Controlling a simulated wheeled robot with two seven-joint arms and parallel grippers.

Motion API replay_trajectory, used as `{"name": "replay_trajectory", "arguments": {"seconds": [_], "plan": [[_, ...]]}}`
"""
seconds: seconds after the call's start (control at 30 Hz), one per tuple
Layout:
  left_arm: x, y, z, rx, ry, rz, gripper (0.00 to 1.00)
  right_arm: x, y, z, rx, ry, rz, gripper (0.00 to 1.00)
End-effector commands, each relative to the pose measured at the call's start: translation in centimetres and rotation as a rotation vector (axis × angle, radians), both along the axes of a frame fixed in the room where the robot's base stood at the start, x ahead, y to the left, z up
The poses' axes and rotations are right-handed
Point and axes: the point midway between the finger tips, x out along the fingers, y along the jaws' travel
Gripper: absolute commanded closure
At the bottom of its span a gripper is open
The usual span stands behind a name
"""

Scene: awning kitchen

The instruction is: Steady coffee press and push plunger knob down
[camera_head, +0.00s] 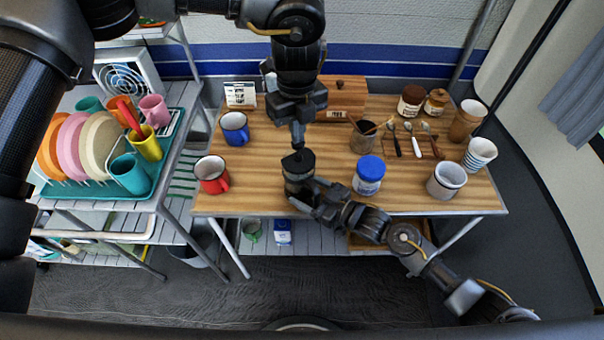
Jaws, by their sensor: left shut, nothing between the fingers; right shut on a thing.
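The coffee press (297,172) stands upright near the front edge of the wooden table, with a dark lid on top. My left gripper (298,145) points straight down above the press, its fingers shut and empty, with the tips at the top of the lid. The plunger knob is hidden or too small to make out under the fingertips, so I cannot tell whether they touch it. My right gripper (304,195) comes in from the lower right and is shut on the press, low on its body. Its fingers partly cover the press.
A red mug (212,175) and a blue mug (234,128) stand left of the press. A blue-lidded jar (368,175) stands close to the right, near my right arm. A wooden box (343,97) is behind. The table's front edge (400,212) is close.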

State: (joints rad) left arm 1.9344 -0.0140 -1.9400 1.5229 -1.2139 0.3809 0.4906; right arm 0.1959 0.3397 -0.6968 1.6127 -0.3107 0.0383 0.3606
Motion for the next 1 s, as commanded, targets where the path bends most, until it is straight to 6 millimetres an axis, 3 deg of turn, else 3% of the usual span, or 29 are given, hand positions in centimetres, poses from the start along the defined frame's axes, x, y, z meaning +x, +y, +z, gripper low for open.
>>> {"name": "replay_trajectory", "arguments": {"seconds": [1.0], "plan": [[0.0, 0.0, -2.6, 0.0, 0.0, 0.0, 1.0, 0.0, 0.0, 0.1, 0.002, -0.001, 0.001, 0.41]]}}
